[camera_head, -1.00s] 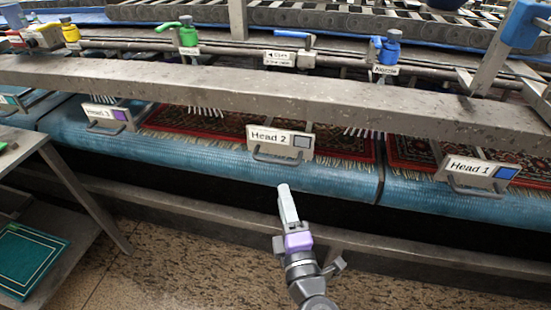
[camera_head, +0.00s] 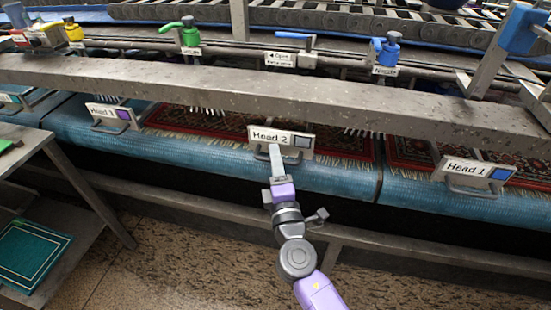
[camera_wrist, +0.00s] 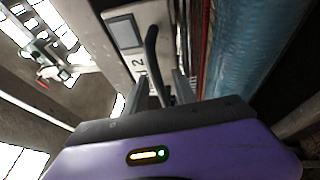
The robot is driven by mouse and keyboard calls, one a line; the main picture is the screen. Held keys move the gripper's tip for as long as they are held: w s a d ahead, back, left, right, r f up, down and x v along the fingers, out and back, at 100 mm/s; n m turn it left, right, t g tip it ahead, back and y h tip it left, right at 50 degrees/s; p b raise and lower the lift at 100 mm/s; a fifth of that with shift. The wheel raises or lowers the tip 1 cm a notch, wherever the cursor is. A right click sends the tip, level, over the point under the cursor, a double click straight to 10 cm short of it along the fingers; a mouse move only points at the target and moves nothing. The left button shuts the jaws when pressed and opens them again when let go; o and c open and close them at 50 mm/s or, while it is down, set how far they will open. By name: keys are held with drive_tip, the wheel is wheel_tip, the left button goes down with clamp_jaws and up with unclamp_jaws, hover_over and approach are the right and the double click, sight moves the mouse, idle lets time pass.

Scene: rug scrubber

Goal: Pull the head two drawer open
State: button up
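The Head 2 drawer carries a white label plate (camera_head: 297,141) with a grey square, above a blue ribbed front (camera_head: 330,181). Its dark bar handle (camera_wrist: 152,48) hangs below the plate and shows beside it in the wrist view. My gripper (camera_head: 274,150) is at the left part of this handle. In the wrist view my gripper (camera_wrist: 162,88) has its fingers apart, with the lower end of the handle between them. A gap shows beside the bar, so the fingers look open around it. Exact contact is hard to tell. The drawer front is in line with its neighbours.
The Head 1 plate (camera_head: 476,169) is to the right and the Head 3 plate (camera_head: 108,113) to the left. A steel beam (camera_head: 240,92) runs above the drawers. A metal table (camera_head: 27,146) stands at the left. The floor (camera_head: 180,258) in front is clear.

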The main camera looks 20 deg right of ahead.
clamp_jaws()
idle(1.4)
